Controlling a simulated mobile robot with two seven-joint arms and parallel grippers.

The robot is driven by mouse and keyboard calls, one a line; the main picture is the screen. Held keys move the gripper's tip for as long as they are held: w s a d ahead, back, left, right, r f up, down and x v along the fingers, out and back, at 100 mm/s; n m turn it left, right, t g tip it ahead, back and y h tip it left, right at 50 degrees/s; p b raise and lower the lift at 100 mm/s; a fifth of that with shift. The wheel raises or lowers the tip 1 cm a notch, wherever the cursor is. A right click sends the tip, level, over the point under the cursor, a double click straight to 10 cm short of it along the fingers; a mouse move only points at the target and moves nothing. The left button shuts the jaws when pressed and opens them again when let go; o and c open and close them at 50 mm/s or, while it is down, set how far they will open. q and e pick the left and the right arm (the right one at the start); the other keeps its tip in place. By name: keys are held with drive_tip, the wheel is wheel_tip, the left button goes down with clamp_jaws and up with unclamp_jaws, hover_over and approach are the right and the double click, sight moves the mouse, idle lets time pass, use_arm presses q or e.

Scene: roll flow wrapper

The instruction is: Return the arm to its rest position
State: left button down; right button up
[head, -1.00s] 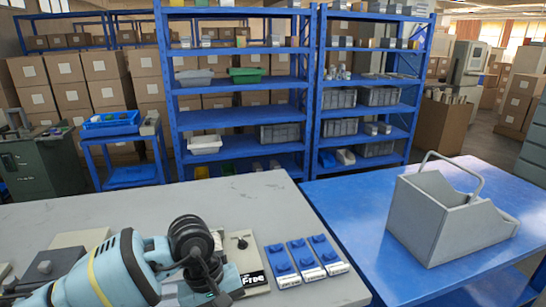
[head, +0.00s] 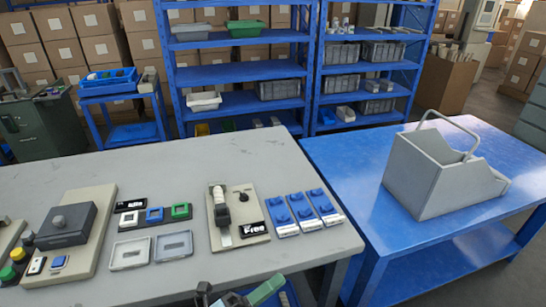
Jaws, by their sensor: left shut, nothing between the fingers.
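My left gripper (head: 222,298) is at the bottom edge of the head view, in front of the grey table (head: 75,177). Only a small dark part shows, with a pale green piece beside it; the rest is cut off by the frame. It is shut and empty, apart from everything on the table. My right gripper is not in view.
On the table are a beige board (head: 264,213) with a lever and a "Free" sign, several blue-topped blocks (head: 302,207), two grey trays (head: 174,246) and a grey box device (head: 66,226). A grey caddy (head: 420,175) stands on the blue table (head: 345,160).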

use_arm(q)
drive_tip(key=s+a+f+n+t+y, duration=0.4)
drive_tip(key=a+f+n+y, duration=0.9)
drive_tip(key=n, duration=0.6)
drive_tip(key=s+a+f+n+g+y, duration=0.1)
drive_tip(key=s+a+f+n+g, duration=0.2)
drive_tip(key=s+f+n, duration=0.2)
drive_tip(key=s+a+f+n+g+y+p, duration=0.1)
drive_tip(key=s+a+f+n+g+y, duration=0.1)
drive_tip(key=s+f, duration=0.6)
drive_tip(key=s+a+n+g, duration=0.1)
drive_tip(key=s+a+n, duration=0.1)
drive_tip(key=s+n, duration=0.1)
drive_tip(key=shift+s+n+g+y, duration=0.2)
drive_tip(key=shift+n+g+y, duration=0.1)
drive_tip(key=shift+n+g, duration=0.1)
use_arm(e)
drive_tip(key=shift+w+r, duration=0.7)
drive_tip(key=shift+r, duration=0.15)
